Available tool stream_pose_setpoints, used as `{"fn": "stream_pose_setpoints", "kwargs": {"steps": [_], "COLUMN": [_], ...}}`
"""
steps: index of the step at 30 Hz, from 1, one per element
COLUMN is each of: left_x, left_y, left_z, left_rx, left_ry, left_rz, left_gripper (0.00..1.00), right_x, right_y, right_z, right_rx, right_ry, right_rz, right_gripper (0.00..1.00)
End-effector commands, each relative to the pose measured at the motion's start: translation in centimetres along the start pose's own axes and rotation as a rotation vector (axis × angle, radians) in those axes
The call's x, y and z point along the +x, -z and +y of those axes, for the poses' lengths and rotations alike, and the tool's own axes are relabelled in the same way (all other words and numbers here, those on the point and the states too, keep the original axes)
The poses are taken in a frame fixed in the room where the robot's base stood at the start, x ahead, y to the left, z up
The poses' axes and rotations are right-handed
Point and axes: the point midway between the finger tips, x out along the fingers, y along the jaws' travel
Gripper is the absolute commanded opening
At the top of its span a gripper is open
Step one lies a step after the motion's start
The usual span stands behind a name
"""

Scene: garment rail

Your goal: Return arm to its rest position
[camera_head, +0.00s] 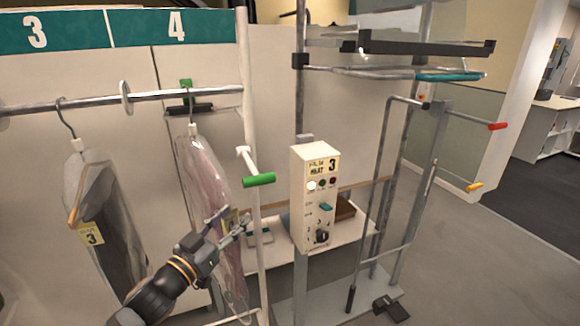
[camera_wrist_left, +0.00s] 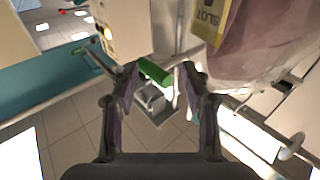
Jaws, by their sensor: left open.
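My left gripper (camera_head: 232,222) is in front of the pink bagged garment (camera_head: 208,175) in the head view. Its two fingers are spread apart in the left wrist view (camera_wrist_left: 160,85), with nothing held between them. The garment hangs on the rail (camera_head: 150,95) under the number 4 sign. In the left wrist view the garment (camera_wrist_left: 262,40) is at the upper right, apart from the fingers, with a yellow slot tag (camera_wrist_left: 212,18). A green-ended handle (camera_head: 258,180) on the white post is just above and right of the gripper. My right gripper is not in view.
A control box (camera_head: 315,197) marked 3 stands right of the white post (camera_head: 250,120). A dark bagged garment (camera_head: 103,215) hangs at left. A metal frame with a teal-ended bar (camera_head: 450,77) and red-ended bar (camera_head: 498,126) stands at right. Open floor (camera_head: 480,265) lies at lower right.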

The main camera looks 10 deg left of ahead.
Motion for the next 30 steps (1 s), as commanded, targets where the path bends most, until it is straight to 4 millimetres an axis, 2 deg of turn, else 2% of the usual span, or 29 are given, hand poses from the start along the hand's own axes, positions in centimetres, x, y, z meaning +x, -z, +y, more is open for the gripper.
{"fn": "stream_pose_setpoints", "kwargs": {"steps": [2,4,6,9,12,15,21,26,30], "left_x": [-0.7,-2.4,-5.3,-9.8,-14.0,-17.9,-24.9,-24.4,-25.3], "left_y": [-2.6,-6.8,-11.5,-16.8,-20.3,-22.7,-25.9,-33.3,-40.1], "left_z": [-0.7,-1.6,-1.9,-1.4,0.0,1.7,5.6,4.3,3.6], "left_rx": [-0.007,-0.006,-0.003,-0.003,-0.009,-0.023,-0.068,-0.069,-0.079], "left_ry": [0.075,0.181,0.276,0.347,0.364,0.352,0.276,0.285,0.290], "left_rz": [-0.080,-0.228,-0.420,-0.676,-0.887,-1.070,-1.378,-1.396,-1.421], "left_gripper": [0.47,0.47,0.47,0.47,0.47,0.47,0.47,0.47,0.47], "right_x": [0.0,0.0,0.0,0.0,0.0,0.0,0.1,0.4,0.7], "right_y": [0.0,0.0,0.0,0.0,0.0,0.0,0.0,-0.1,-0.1], "right_z": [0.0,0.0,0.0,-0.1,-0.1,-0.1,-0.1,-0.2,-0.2], "right_rx": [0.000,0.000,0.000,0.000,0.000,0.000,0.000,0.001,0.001], "right_ry": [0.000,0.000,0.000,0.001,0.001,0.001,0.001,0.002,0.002], "right_rz": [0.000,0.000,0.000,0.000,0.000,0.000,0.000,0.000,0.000], "right_gripper": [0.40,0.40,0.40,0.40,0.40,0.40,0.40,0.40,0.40]}}
